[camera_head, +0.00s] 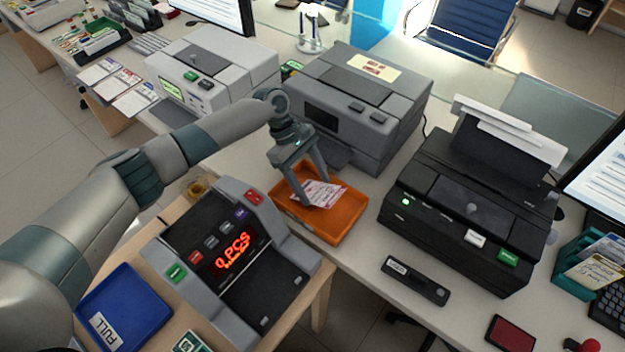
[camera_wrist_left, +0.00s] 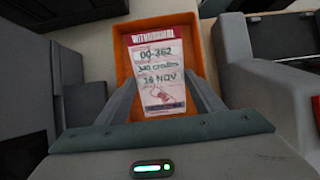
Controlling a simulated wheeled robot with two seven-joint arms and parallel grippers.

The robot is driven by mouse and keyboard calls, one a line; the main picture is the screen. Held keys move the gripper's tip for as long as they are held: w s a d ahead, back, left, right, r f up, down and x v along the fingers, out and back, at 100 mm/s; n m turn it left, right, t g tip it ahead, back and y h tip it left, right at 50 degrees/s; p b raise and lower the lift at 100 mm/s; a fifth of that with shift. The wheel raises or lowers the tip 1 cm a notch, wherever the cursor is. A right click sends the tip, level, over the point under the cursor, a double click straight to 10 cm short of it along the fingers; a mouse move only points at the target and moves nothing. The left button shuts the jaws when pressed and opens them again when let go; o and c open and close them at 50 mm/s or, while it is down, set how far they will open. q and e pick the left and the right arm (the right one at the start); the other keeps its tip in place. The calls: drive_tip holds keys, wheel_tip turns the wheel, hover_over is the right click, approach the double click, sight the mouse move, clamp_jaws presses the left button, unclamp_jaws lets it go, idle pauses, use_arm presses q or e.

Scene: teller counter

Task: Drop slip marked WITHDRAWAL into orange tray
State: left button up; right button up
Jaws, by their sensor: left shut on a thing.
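The slip marked WITHDRAWAL (camera_wrist_left: 160,75) is white with red print and shows upright in the left wrist view. In the head view the slip (camera_head: 318,192) is over the orange tray (camera_head: 340,229), which lies on the counter. The tray also shows behind the slip in the left wrist view (camera_wrist_left: 122,47). My left gripper (camera_head: 315,203) points down over the tray and is shut on the slip. Whether the slip touches the tray floor I cannot tell. My right gripper is in neither view.
A grey machine (camera_head: 352,105) stands behind the tray, and a black printer (camera_head: 470,205) stands to its right. A counting machine (camera_head: 232,262) showing "0 PCS" is in front on the left, with a blue tray (camera_head: 127,308) marked FULL beside it. Several slips (camera_head: 112,85) lie at far left.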

use_arm(q)
drive_tip(key=shift+f, duration=0.1)
drive_tip(key=o, duration=0.9)
wheel_tip(320, 180, up, 7)
drive_tip(key=p, duration=0.8)
idle(0.6)
idle(0.6)
